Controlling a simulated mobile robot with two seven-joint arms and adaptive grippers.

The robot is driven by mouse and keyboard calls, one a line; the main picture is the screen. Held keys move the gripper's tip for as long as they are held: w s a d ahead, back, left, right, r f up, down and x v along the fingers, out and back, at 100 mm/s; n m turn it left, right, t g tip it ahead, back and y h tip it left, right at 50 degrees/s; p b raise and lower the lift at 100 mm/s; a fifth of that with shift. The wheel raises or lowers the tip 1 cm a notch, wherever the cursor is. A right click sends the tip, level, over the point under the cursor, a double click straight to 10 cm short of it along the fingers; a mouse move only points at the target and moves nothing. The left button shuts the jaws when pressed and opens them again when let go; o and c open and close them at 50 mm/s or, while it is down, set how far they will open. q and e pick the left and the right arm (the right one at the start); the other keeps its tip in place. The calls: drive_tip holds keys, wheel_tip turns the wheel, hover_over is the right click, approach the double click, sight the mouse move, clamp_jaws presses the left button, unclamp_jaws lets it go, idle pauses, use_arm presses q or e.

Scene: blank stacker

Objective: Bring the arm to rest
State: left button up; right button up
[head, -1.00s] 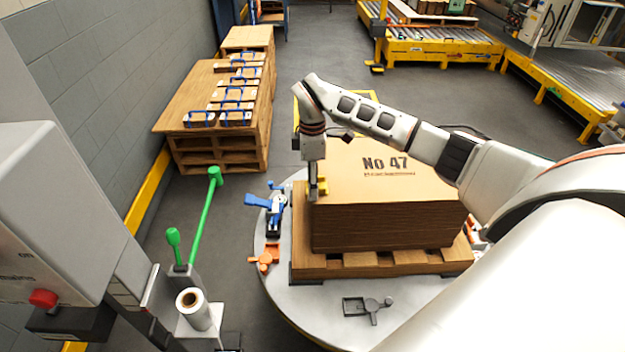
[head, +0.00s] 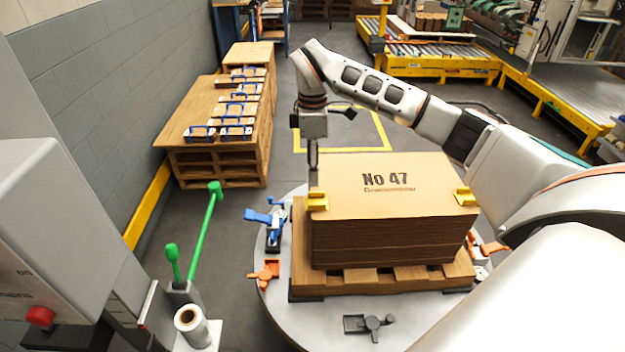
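My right arm reaches in from the right, and its gripper (head: 314,180) points down at the left corner of the cardboard stack (head: 390,225). The fingers are seen edge-on, just above or behind a yellow corner piece (head: 317,201); I cannot tell whether they touch it or how far apart they are. A second yellow corner piece (head: 465,196) sits on the stack's right corner. The stack's top sheet reads "No 47". The stack lies on a wooden pallet (head: 300,262). My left gripper is not in view.
The pallet stands on a round grey turntable (head: 330,320) with blue (head: 268,217), orange (head: 264,274) and dark grey (head: 370,325) clamps. Green levers (head: 203,235) and a white roll (head: 193,323) stand at left. Pallets (head: 205,160) with strapped bundles lie behind.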

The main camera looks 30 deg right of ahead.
drive_tip(key=s+a+f+n+g+y, duration=0.1)
drive_tip(key=s+a+f+n+y, duration=0.2)
drive_tip(key=a, duration=0.5)
drive_tip(key=s+a+f+n+y, duration=0.2)
drive_tip(key=s+a+f+n, duration=0.15)
drive_tip(key=a, duration=0.45)
drive_tip(key=s+a+f+n+g+y, duration=0.1)
drive_tip(key=s+a+f+n+y, duration=0.15)
drive_tip(key=a, duration=0.55)
drive_tip(key=s+a+r+n+t+y, duration=0.1)
drive_tip(key=s+a+r+t+y, duration=0.15)
drive_tip(key=a+y, duration=0.3)
drive_tip(key=s+a+r+t+y, duration=0.2)
drive_tip(key=a+r+y, duration=0.1)
drive_tip(key=a+y, duration=0.3)
drive_tip(key=w+d+f+m+t+h, duration=0.2)
drive_tip(key=d+f+m+t+h, duration=0.85)
drive_tip(key=m+t, duration=0.35)
drive_tip(key=s+d+f+m+g+h, duration=0.1)
drive_tip(key=s+d+f+g+h, duration=0.2)
drive_tip(key=s+f, duration=0.4)
drive_tip(key=s+d+f+m+g+h, duration=0.2)
drive_tip(key=s+d+f+g+h, duration=0.1)
drive_tip(key=s+d+f, duration=0.2)
wheel_tip(320, 180, down, 4)
drive_tip(key=shift+s, duration=1)
